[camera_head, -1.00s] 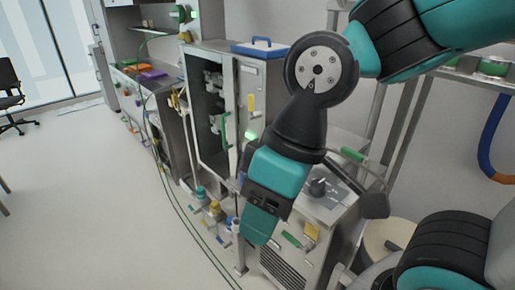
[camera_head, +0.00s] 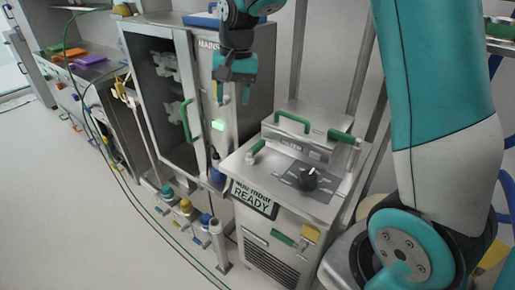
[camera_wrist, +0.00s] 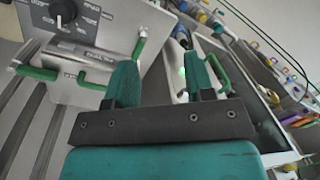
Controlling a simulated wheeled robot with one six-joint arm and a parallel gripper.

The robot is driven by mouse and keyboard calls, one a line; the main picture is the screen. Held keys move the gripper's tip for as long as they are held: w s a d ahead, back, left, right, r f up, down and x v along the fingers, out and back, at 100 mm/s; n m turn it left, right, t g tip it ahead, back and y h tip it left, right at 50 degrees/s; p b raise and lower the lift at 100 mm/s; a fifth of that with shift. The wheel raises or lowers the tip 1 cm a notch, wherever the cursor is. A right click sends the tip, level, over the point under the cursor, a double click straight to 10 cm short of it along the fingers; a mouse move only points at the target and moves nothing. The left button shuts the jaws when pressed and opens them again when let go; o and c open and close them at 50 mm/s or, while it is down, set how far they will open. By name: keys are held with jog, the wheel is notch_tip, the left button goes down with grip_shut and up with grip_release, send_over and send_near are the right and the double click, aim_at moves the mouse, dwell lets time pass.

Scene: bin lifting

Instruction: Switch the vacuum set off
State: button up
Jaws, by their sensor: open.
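The vacuum set (camera_head: 275,262) is a steel cabinet with a sign (camera_head: 254,199) reading READY on its upper front edge. A black rotary knob (camera_head: 308,179) sits on a dark panel on its top. The knob also shows in the wrist view (camera_wrist: 63,12), at the upper left, beside small markings too blurred to read. My gripper (camera_head: 233,93) is open and empty, pointing down in front of the tall cabinet, above and left of the vacuum set. In the wrist view its two teal fingers (camera_wrist: 163,75) are apart, with the knob well off to their left.
A box with a green handle (camera_head: 293,124) stands behind the knob, with green-handled levers (camera_head: 340,136) near it. A tall open cabinet (camera_head: 205,106) with a green light stands to the left. Several capped bottles (camera_head: 185,207) stand at its foot. The floor (camera_head: 60,220) at left is clear.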

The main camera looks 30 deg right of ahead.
aim_at(258, 144)
jog(key=w+d+f+m+h+b, duration=0.1)
jog(key=w+d+f+m, duration=0.75)
jog(key=d, duration=0.45)
jog(key=shift+n+g, duration=0.3)
jog(key=shift+n, duration=0.05)
notch_tip(258, 144, down, 17)
jog(key=p, duration=0.3)
jog(key=shift+w+f+p, duration=0.15)
jog(key=shift+p, duration=0.15)
grip_shut()
